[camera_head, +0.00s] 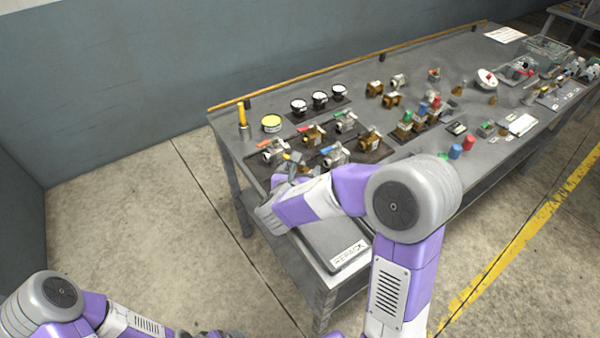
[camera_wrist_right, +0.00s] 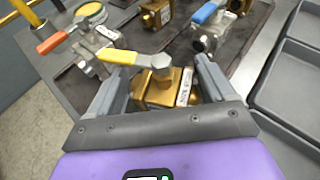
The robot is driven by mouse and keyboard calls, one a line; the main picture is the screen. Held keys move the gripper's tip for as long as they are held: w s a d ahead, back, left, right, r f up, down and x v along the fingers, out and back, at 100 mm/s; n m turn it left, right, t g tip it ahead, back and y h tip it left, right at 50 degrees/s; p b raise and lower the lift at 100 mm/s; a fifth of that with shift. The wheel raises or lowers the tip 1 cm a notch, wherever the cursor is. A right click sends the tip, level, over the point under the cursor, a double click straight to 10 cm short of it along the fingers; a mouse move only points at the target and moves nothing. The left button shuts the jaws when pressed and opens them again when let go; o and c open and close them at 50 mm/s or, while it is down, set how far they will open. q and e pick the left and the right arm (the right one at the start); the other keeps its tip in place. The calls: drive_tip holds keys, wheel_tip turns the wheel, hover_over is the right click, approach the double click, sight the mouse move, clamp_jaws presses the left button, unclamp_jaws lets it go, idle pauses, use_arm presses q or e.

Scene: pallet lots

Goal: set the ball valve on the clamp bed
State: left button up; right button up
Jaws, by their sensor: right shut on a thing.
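In the right wrist view, a brass ball valve (camera_wrist_right: 165,92) with a yellow lever (camera_wrist_right: 135,58) and a white label sits between the fingers of my right gripper (camera_wrist_right: 158,85). The gripper is shut on the valve, low over the dark mat (camera_wrist_right: 70,85); whether the valve touches the mat I cannot tell. In the head view the right gripper (camera_head: 292,170) is at the table's near left part, and the wrist mostly hides the valve. My left arm is at the lower left; its gripper is barely visible at the bottom edge. I cannot make out which fixture is the clamp bed.
Several other valves with red, blue and orange levers (camera_head: 312,135) stand close by on the mat. A grey tray marked REPACK (camera_head: 335,250) lies at the near corner. A yellow post (camera_head: 242,115), yellow tin (camera_head: 271,123) and black gauges (camera_head: 320,99) stand behind.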

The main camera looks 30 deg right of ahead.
drive_tip(key=o, duration=1.3)
drive_tip(key=shift+f, duration=0.1)
drive_tip(key=shift+o, duration=1.4)
